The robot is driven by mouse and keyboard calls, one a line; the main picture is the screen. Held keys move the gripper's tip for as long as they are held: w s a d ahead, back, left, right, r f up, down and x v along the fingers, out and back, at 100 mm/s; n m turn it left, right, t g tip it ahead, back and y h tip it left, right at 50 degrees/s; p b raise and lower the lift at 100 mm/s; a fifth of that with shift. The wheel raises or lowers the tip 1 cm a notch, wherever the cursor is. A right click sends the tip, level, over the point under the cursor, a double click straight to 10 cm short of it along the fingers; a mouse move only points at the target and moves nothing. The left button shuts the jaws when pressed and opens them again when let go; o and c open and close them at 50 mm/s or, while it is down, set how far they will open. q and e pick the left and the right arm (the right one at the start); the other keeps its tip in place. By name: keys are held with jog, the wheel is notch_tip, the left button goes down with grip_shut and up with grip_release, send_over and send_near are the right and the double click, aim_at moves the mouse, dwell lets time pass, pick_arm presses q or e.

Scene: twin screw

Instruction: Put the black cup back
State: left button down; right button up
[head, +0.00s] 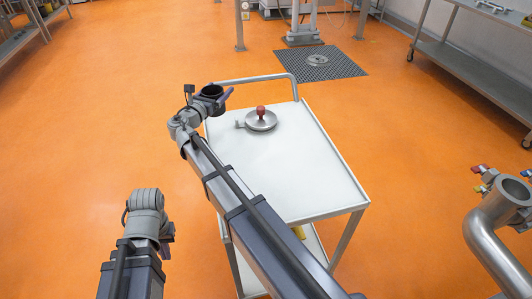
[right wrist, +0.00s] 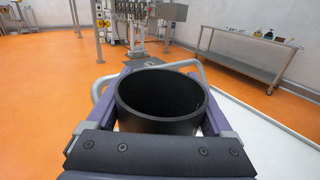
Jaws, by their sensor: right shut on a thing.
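The black cup (head: 211,90) is upright and open at the top, near the far left corner of the white trolley (head: 290,185). My right gripper (head: 219,97) is shut on it. In the right wrist view the cup (right wrist: 160,118) sits between the two purple fingers, its inside dark and seemingly empty. The head view does not show clearly how high the cup is. My left gripper (head: 168,238) is at lower left, away from the trolley, mostly hidden behind its own wrist; only a bit of purple shows.
A round metal dish with a red knob (head: 261,112) lies on the trolley's far part. The trolley's rail (head: 250,79) rises at its far end. The near trolley top looks clear. A metal pipe with valves (head: 490,235) stands at right. A steel bench (head: 480,75) is behind.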

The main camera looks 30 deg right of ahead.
jog(key=s+d+m+g+h, duration=0.2)
jog(key=s+d+m+g, duration=0.15)
jog(key=s+d, duration=0.5)
jog(key=s+d+m+g+h, duration=0.25)
jog(key=s+d+g, duration=0.25)
jog(key=s, duration=0.6)
jog(key=shift+y, duration=0.35)
notch_tip(320, 180, down, 11)
jog(key=b, duration=1)
jog(key=shift+s+a+r, duration=0.1)
jog(key=shift+r, duration=0.1)
jog(key=shift+b, duration=0.3)
jog(key=shift+f, duration=0.25)
jog(key=o, duration=1.3)
jog(key=shift+r, duration=0.25)
jog(key=a, duration=0.4)
jog(key=s+a, duration=0.1)
jog(key=a, duration=0.3)
jog(key=s+a, duration=0.1)
jog(key=a, duration=0.3)
jog(key=shift+d, duration=0.1)
